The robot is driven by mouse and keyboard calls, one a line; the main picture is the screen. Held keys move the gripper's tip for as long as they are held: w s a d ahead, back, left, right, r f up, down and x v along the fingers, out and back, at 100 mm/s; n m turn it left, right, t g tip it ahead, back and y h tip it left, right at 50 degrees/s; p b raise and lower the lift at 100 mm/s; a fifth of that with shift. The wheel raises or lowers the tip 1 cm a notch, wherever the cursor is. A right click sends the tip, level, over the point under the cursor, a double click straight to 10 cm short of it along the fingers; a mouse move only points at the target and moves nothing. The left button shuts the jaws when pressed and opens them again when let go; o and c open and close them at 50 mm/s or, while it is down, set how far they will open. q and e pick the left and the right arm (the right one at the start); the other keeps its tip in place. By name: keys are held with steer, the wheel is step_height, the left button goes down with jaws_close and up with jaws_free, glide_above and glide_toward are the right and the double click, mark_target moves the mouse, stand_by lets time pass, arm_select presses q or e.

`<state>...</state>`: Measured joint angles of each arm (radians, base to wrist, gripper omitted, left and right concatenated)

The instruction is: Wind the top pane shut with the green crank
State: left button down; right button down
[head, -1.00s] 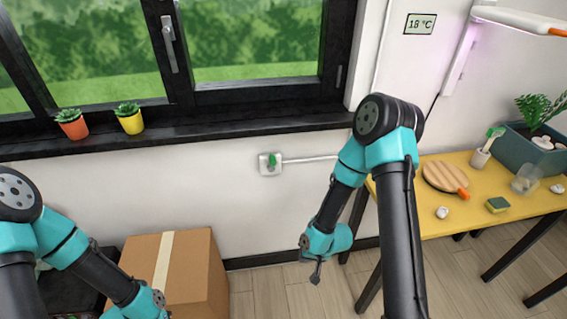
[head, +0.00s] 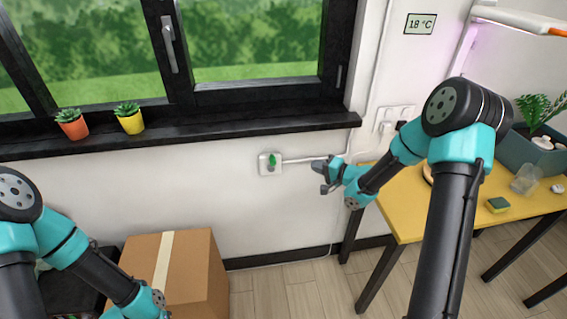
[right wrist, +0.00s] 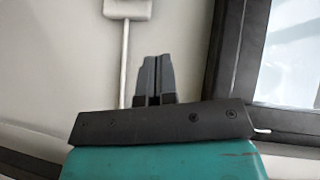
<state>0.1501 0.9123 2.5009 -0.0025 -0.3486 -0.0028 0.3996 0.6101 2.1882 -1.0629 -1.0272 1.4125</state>
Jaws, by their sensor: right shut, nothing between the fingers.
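The green crank (head: 272,160) sits on a small white wall box (head: 263,167) below the window sill. My right gripper (head: 319,176) is raised in front of the wall, right of the crank and apart from it. Its fingers are shut and empty; they also show in the right wrist view (right wrist: 157,80). In that view the edge of a white box (right wrist: 127,9) shows at the top, beyond the fingertips, without the crank. The top pane cannot be made out. My left arm is at lower left, its gripper out of the picture.
The dark window sill (head: 220,130) holds an orange pot (head: 72,129) and a yellow pot (head: 131,122). A white conduit (head: 300,160) runs right from the wall box. A cardboard box (head: 200,275) stands below; a yellow table (head: 425,220) is at right.

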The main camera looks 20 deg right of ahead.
steer(key=s+a+x, duration=0.1)
steer(key=a+x, duration=0.1)
steer(key=x, duration=1.1)
steer(key=shift+s+f, duration=0.3)
steer(key=shift+s, duration=0.05)
steer(key=shift+a, duration=0.1)
steer(key=shift+w+a+r+n+g+h, duration=0.15)
steer(key=shift+a+n+g+h, duration=0.25)
steer(key=shift+a, duration=0.45)
